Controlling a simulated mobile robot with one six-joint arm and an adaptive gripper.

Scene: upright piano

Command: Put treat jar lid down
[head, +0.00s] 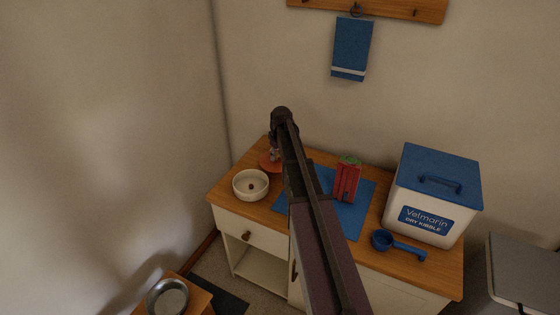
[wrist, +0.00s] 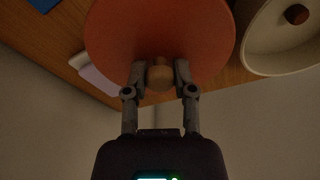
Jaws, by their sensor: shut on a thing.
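The treat jar lid (wrist: 160,30) is a round orange-red disc with a light wooden knob. In the wrist view my gripper (wrist: 160,78) is shut on the knob. In the head view the lid (head: 267,162) shows at the back left of the wooden cabinet top, just behind a cream bowl, and my gripper (head: 274,152) is above it. My arm hides part of the lid's right side. I cannot tell whether the lid touches the cabinet top. The treat jar cannot be clearly made out.
A cream bowl (head: 251,184) with a small brown piece stands close to the lid. A blue mat (head: 325,216) holds a red box (head: 347,180). A blue scoop (head: 399,245) and a kibble bin (head: 433,195) are at the right. A blue towel (head: 351,47) hangs above.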

